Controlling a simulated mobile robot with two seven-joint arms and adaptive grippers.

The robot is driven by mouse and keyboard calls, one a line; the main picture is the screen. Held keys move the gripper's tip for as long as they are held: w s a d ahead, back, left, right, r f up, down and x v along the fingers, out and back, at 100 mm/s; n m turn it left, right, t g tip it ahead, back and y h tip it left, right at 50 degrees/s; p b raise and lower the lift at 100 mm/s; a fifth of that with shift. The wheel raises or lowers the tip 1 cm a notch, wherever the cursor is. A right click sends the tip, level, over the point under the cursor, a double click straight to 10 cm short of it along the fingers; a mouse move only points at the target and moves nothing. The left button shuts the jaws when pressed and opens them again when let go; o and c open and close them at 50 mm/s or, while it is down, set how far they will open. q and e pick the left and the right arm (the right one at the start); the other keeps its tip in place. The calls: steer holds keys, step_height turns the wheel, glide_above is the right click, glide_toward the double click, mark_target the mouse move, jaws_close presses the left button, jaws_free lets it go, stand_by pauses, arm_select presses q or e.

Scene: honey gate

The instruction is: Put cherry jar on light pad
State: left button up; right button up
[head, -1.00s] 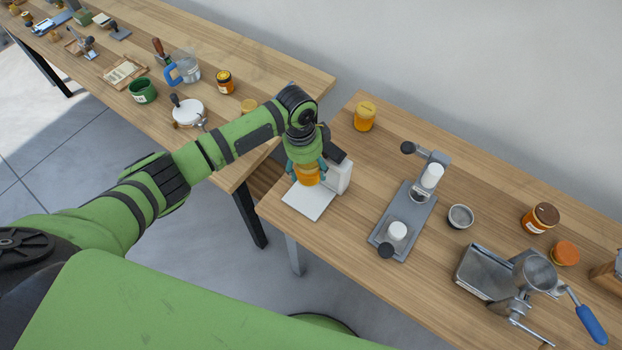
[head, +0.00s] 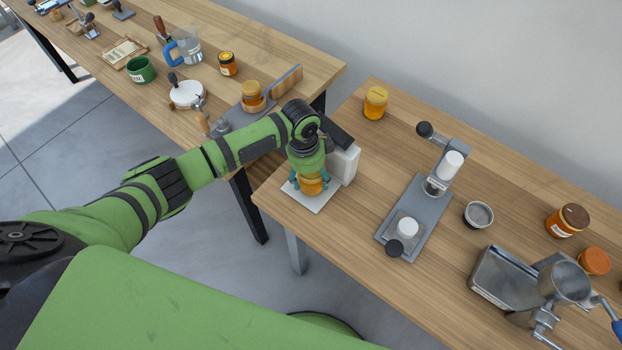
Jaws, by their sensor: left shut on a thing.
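My left gripper (head: 309,179) is shut on an amber jar (head: 312,188), whose upper part the fingers hide. The jar is upright over the white light pad (head: 321,205), which has a white upright block (head: 346,163) at its back right. The jar's base is at or very close to the pad's surface; I cannot tell whether they touch. I cannot read a label on the held jar, so its kind is unclear. My right gripper is not in view.
A yellow-lidded jar (head: 375,103) stands at the back of this table. A grey press-like device (head: 418,215) and a small metal cup (head: 478,214) are right of the pad. Brown-lidded (head: 567,220) and orange-lidded (head: 595,261) jars stand far right. A gap separates the left table (head: 290,62).

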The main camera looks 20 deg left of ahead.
arm_select(q)
steer(key=o, duration=1.6)
steer(key=shift+c, duration=0.2)
steer(key=r, duration=0.4)
steer(key=r+b, duration=0.1)
steer(key=r, duration=0.3)
steer(key=a+r, duration=0.1)
steer(key=r, duration=0.3)
steer(key=shift+s+a, duration=0.1)
steer(key=shift+s, duration=0.2)
